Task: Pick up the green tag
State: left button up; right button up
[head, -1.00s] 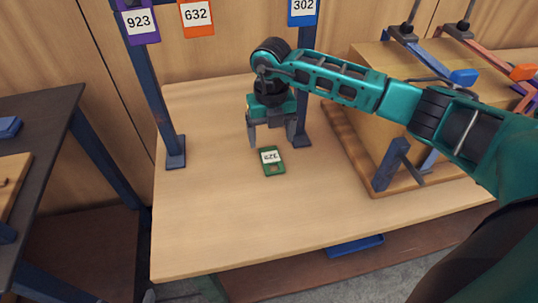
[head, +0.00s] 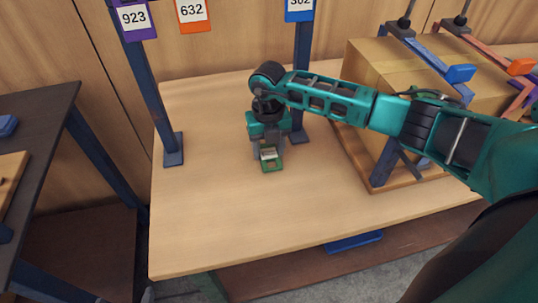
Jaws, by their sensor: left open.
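The green tag (head: 272,167) has a white label and is at the left-middle of the light wooden table. My right gripper (head: 269,153), on the teal arm from the right, is right over it, pointing down. Its grey fingers are drawn in to about the tag's width and appear closed on its upper part. They hide part of the label, and the lower green end shows below them. I cannot tell whether the tag is off the tabletop (head: 215,220). My left gripper is not in view.
A dark blue frame post (head: 152,100) stands left of the gripper and another (head: 301,90) behind it. Purple (head: 134,20), orange (head: 193,14) and blue (head: 299,8) tags hang above. A wooden block with clamps (head: 400,70) is at right. The table's front left is clear.

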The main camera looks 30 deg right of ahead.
aim_at(268, 152)
jog(key=c, duration=0.6)
jog(key=shift+r, duration=0.1)
jog(key=shift+r, duration=0.55)
notch_tip(268, 152, up, 2)
jog(key=shift+w+r, duration=0.1)
jog(key=w+a+b, duration=0.1)
jog(key=a, duration=0.4)
jog(key=w+a+b, duration=0.1)
jog(key=a, duration=0.4)
jog(key=w+a+b, duration=0.1)
jog(key=w+a, duration=0.1)
jog(key=a, duration=0.4)
jog(key=shift+a, duration=0.1)
jog(key=shift+w+a, duration=0.15)
jog(key=shift+a, duration=0.5)
